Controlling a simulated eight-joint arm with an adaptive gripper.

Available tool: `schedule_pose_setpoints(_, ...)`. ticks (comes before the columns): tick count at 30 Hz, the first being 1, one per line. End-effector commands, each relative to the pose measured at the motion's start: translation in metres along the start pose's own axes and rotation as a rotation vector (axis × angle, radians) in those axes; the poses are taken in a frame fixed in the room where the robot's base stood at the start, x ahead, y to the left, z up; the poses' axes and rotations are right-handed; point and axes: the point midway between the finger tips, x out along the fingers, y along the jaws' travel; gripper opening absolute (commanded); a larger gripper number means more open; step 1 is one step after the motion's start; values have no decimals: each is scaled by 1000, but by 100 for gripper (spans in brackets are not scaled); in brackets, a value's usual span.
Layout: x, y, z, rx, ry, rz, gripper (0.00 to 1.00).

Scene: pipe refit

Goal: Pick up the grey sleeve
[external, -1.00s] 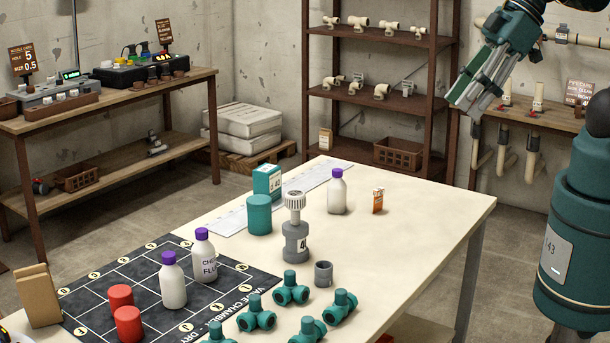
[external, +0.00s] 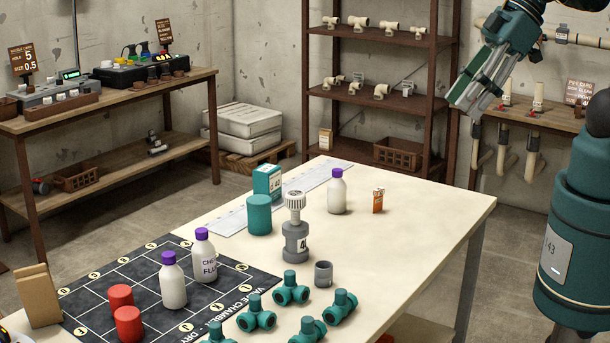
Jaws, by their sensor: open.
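The grey sleeve (external: 323,274) is a short, hollow grey cylinder standing upright on the cream table. It sits right of the grey valve (external: 295,240) with the white ribbed cap, and behind the green pipe fittings (external: 291,289). Nothing touches it that I can see. My gripper (external: 466,104) is high at the upper right, well above and away from the table and the sleeve. Its jaws are open and appear empty, though they are seen from the side.
A white purple-capped bottle (external: 337,192), an orange box (external: 378,200) and a green cylinder (external: 259,214) stand behind the sleeve. A black mat (external: 110,262) with bottles and red cylinders lies to the left. The table's right side (external: 430,220) is clear.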

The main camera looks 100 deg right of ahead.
Motion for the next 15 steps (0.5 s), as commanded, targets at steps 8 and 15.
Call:
schedule_pose_setpoints(8,0,0,0,1,0,0,43)
schedule_pose_setpoints(15,4,1,-4,33,-12,1,43)
